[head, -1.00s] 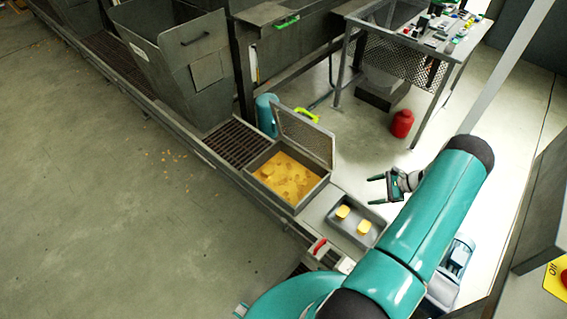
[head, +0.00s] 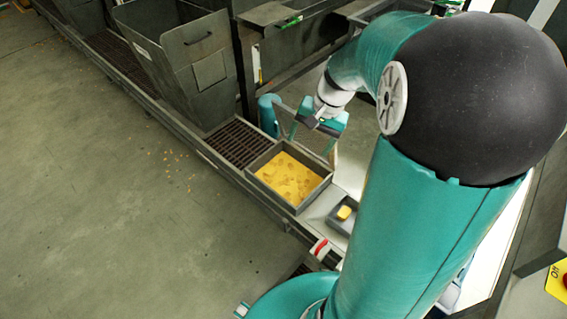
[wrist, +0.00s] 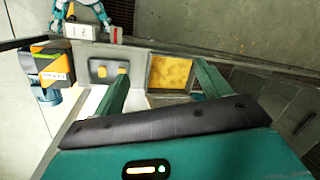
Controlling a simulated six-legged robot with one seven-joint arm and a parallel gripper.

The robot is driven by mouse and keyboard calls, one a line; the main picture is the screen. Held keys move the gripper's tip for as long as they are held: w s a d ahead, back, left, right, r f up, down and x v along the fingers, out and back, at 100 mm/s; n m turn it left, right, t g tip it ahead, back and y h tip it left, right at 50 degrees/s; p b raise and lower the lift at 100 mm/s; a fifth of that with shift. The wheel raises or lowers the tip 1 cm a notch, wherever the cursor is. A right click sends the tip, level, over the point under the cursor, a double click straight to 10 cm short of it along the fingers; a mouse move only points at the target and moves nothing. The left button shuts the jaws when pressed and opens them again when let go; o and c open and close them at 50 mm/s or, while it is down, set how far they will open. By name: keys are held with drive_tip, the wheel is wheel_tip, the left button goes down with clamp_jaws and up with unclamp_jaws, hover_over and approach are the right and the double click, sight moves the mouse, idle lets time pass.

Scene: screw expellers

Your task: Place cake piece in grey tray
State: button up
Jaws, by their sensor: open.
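The grey tray (head: 333,222) sits right of the crumb box, partly hidden by my arm in the head view. One yellow cake piece (head: 344,212) shows in it there; the wrist view shows two pieces (wrist: 102,71) in the tray (wrist: 92,62). A grey box (head: 298,209) of yellow cake material (head: 290,178) stands beside it; the wrist view shows that material too (wrist: 170,72). I cannot make out a separate piece in it.
A dark slatted grate (head: 238,145) and a tall grey hopper (head: 185,60) lie left of the box. A blue container (head: 267,115) stands behind it. The floor at left is open.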

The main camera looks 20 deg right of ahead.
drive_tip(key=s+a+r+n+t+h, duration=0.2)
drive_tip(key=s+a+r+n+t, duration=0.2)
drive_tip(key=s+a+r+n, duration=0.4)
drive_tip(key=s+a+r, duration=0.3)
drive_tip(key=s+a, duration=0.2)
drive_tip(key=shift+a+r+n+h, duration=0.15)
drive_tip(key=shift+r+n+h, duration=0.15)
drive_tip(key=shift+h, duration=0.1)
drive_tip(key=shift+s, duration=0.2)
